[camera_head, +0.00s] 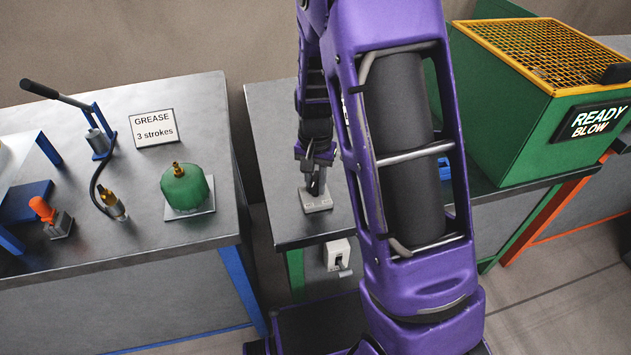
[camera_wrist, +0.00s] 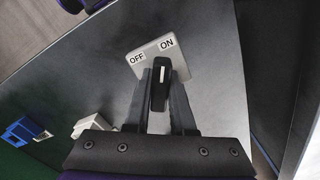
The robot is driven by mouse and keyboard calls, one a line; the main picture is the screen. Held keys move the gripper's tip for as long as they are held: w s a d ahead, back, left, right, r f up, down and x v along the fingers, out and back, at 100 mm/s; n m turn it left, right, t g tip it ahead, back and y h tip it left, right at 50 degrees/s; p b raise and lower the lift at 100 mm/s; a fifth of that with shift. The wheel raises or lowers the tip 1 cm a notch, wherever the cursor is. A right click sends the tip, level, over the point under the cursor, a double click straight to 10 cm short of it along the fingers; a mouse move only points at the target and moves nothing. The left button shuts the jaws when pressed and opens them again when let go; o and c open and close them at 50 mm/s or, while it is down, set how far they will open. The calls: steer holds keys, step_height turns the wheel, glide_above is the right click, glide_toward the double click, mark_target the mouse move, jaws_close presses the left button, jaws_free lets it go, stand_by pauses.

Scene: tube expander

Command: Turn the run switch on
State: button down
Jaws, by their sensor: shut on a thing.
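The run switch is a small light grey plate (camera_wrist: 176,66) marked OFF on the left and ON on the right in the wrist view, with a black upright lever (camera_wrist: 159,90). In the head view its plate (camera_head: 318,204) lies on the middle dark table. My gripper (camera_wrist: 161,74) is shut on the lever, one finger on each side, just above the plate. In the head view my gripper (camera_head: 315,186) points down over the switch, and the lever is mostly hidden. The lever stands between the two labels; its exact lean is hard to tell.
A white box (camera_head: 338,254) hangs at the middle table's front edge. The green machine (camera_head: 510,105) with an orange mesh top and a READY BLOW display (camera_head: 592,121) stands right. The left bench (camera_head: 140,195) holds a green tank (camera_head: 186,187), a pump and a GREASE sign.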

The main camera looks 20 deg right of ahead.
mark_target(315, 178)
steer(key=c, duration=0.8)
jaws_free()
steer(key=shift+o, duration=0.2)
step_height(315, 178, up, 18)
steer(key=p, duration=0.2)
steer(key=shift+f+p, duration=0.25)
steer(key=shift+p, duration=0.1)
